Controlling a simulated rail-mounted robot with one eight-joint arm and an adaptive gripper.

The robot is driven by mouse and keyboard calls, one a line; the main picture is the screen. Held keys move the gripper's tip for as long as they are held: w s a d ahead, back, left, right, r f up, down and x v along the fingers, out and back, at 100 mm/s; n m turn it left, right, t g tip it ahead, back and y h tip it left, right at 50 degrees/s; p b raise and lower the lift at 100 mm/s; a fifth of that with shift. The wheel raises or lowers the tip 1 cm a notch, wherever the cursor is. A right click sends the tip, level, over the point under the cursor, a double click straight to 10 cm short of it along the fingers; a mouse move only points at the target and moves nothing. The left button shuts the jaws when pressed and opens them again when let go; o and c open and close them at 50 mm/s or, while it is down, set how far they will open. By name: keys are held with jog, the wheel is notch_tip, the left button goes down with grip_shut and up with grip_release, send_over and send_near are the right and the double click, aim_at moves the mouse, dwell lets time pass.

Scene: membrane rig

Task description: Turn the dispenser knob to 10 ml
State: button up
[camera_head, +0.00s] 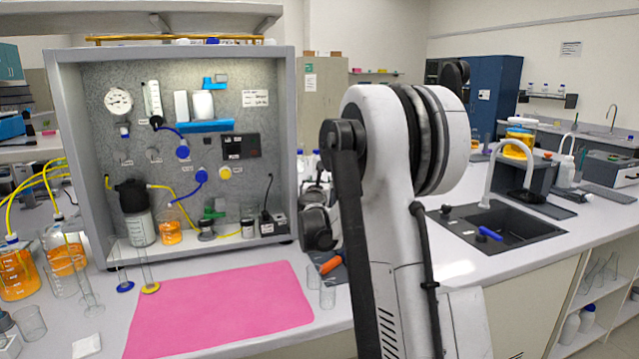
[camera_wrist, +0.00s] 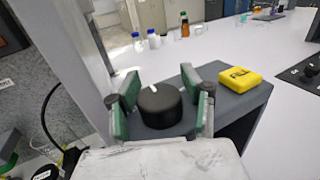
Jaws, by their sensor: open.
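The dispenser knob (camera_wrist: 160,106) is a black round dial with a short white mark on its top near the far edge. It sits on a dark grey box, the dispenser (camera_wrist: 232,105), which has a yellow block (camera_wrist: 239,79) with dark lettering to the right of the knob. My gripper (camera_wrist: 158,88) is open, its green-padded fingers on either side of the knob; I cannot tell whether they touch it. No volume scale is readable. In the head view my white arm hides the knob and most of the gripper.
A grey rig cabinet (camera_head: 69,140) with gauges, tubing and bottles stands on the left. A pink mat (camera_head: 220,305) lies before it. Small glass vessels and an orange-handled tool (camera_head: 330,265) are near my arm. A black sink (camera_head: 500,228) is to the right.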

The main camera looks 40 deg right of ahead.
jog(key=v, duration=1.2)
jog(key=shift+o, duration=0.4)
jog(key=shift+o, duration=0.9)
jog(key=s+d+n+t+y+p, duration=0.4)
jog(key=s+n+y+p, duration=0.3)
jog(key=y+p, duration=0.15)
jog(key=shift+y, duration=0.35)
jog(key=w, duration=0.4)
jog(key=w+d, duration=0.1)
jog(key=w, duration=0.4)
jog(key=w+d+p, duration=0.1)
jog(key=w, duration=0.3)
jog(key=shift+w+r, duration=0.35)
